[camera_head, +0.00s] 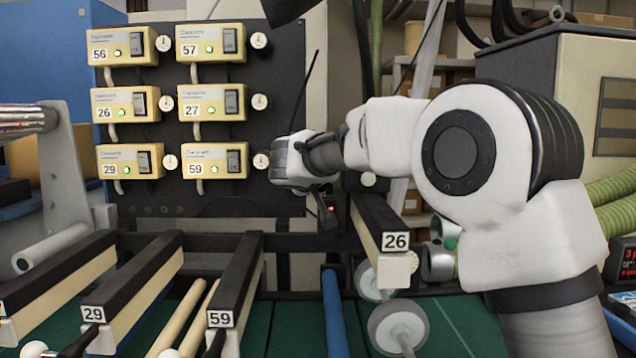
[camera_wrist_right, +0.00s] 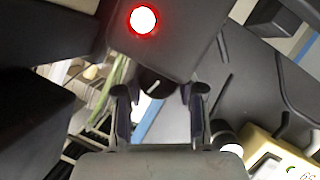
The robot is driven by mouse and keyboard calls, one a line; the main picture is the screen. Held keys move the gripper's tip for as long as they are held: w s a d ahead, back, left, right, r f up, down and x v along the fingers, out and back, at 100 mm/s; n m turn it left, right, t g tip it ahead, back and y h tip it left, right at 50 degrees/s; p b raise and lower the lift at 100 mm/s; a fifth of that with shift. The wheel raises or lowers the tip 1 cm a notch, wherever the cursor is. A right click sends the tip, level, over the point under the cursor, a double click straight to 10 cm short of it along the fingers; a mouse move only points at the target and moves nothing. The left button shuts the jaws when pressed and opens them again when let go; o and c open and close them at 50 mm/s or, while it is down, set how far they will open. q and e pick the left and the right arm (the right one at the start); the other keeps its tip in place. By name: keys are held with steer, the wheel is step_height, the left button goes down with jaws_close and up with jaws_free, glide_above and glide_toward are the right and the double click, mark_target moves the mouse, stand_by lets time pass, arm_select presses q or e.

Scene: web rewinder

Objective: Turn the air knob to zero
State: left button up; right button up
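In the right wrist view a dark round knob (camera_wrist_right: 153,84) with a short white mark sits under a dark box with a glowing red light (camera_wrist_right: 143,20). I take it for the air knob; no label shows. My right gripper (camera_wrist_right: 158,95) is open, one finger on each side of this knob in the picture. Whether the fingers touch it I cannot tell. In the head view a small black box with a red light (camera_head: 327,212) hangs just below my right wrist; the knob and the fingers are not clear there. My left gripper is not in view.
A dark panel (camera_head: 215,100) with several cream numbered control boxes, each with a white dial, stands left of my right arm. Box 59 (camera_head: 215,162) is nearest the wrist. Numbered bars lie below, with bar 26 (camera_head: 385,225) under my right arm.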

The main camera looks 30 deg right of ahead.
steer(key=shift+f+n+b, duration=0.25)
steer(key=shift+n+b, duration=0.05)
steer(key=shift+b, duration=0.55)
steer(key=n+h+b, duration=0.2)
steer(key=n+b, duration=0.1)
steer(key=b, duration=0.2)
steer(key=shift+f, duration=0.1)
steer(key=shift+n+h+b, duration=0.5)
steer(key=shift+n+b, duration=0.3)
steer(key=shift+b, duration=0.25)
steer(key=shift+r, duration=0.25)
steer(key=o, duration=1)
steer(key=shift+o, duration=0.8)
steer(key=shift+w+d, duration=0.1)
